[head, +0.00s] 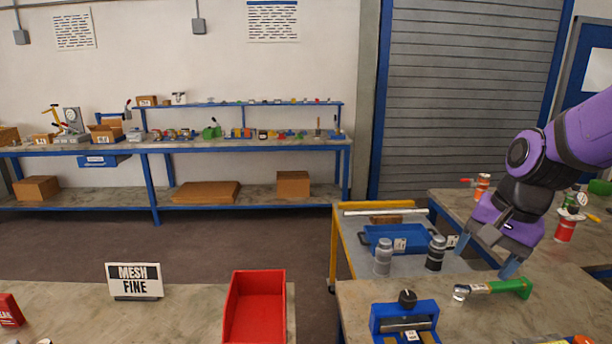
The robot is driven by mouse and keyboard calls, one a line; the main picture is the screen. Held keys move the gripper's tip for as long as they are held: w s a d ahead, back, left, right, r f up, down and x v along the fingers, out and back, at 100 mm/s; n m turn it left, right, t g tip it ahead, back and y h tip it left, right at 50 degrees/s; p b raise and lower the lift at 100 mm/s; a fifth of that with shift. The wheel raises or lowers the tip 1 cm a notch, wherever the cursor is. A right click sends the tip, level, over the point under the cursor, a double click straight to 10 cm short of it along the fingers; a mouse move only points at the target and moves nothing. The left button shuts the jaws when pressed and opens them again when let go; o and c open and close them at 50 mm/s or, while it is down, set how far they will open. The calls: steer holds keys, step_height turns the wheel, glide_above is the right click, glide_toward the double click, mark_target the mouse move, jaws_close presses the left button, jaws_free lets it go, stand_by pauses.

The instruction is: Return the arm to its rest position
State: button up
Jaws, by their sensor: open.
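My purple and black arm reaches in from the right edge in the head view. My gripper (486,258) points down over the right-hand bench, with its two blue-tipped fingers spread apart. Nothing shows between the fingers. A green-handled tool with a metal head (500,288) lies on the bench just below and in front of the fingertips. I cannot tell whether a fingertip touches the bench or the tool.
A blue clamp-like fixture (404,320) stands on the near bench. Grey (383,257) and black (435,253) cylinders stand near a blue tray (378,235). A red bin (256,308) and "MESH FINE" sign (134,281) are left.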

steer(key=s+r+n+t+h, duration=0.2)
steer(key=s+r+n+t, duration=0.1)
steer(key=s+r+n, duration=0.5)
steer(key=shift+s+r+t, duration=0.3)
steer(key=shift+s+r, duration=1)
steer(key=shift+s, duration=0.7)
